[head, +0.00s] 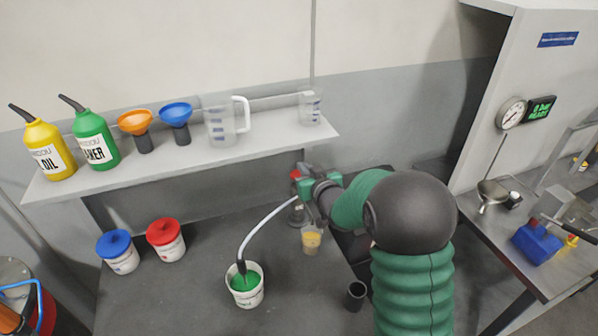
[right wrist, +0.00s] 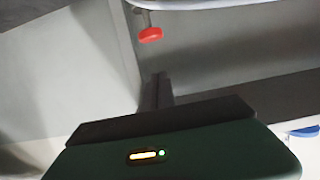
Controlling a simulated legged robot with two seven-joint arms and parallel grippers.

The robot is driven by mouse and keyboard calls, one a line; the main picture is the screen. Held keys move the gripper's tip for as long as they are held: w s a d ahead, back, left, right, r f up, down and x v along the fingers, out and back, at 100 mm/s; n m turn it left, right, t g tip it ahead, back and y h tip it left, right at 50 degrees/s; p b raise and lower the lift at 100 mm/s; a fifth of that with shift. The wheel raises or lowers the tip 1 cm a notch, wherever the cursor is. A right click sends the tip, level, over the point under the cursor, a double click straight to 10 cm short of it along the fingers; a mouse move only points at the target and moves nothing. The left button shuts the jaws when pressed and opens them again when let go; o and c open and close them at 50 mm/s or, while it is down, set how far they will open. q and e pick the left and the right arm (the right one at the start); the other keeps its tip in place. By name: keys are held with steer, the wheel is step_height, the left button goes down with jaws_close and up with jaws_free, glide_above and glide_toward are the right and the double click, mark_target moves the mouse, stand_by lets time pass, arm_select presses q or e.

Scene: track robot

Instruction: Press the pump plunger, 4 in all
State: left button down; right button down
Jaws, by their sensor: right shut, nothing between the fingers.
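The pump (head: 297,213) stands on the dark bench near its back, with a red plunger top (head: 295,174). A pale hose (head: 268,216) runs from it to a white bucket (head: 246,298) holding green liquid. My right gripper (head: 305,170) is shut and empty beside the plunger top; I cannot tell whether they touch. In the right wrist view, the dark fingers (right wrist: 156,90) are together, and a red knob (right wrist: 150,35) on a short grey stem shows apart from them. My left gripper is not in view.
A cup of yellow liquid (head: 312,239) stands in front of the pump, and a dark cup (head: 355,296) nearer. The shelf (head: 250,150) above carries a clear jug (head: 222,122), funnels and bottles. Tubs with blue (head: 114,243) and red (head: 162,232) lids stand left.

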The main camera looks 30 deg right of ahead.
mark_target(299, 173)
steer(key=w+f, duration=0.2)
steer(key=w+d+f+p, duration=0.1)
steer(key=w, duration=0.1)
steer(key=shift+w+d+f, duration=0.15)
steer(key=shift+f, duration=0.9)
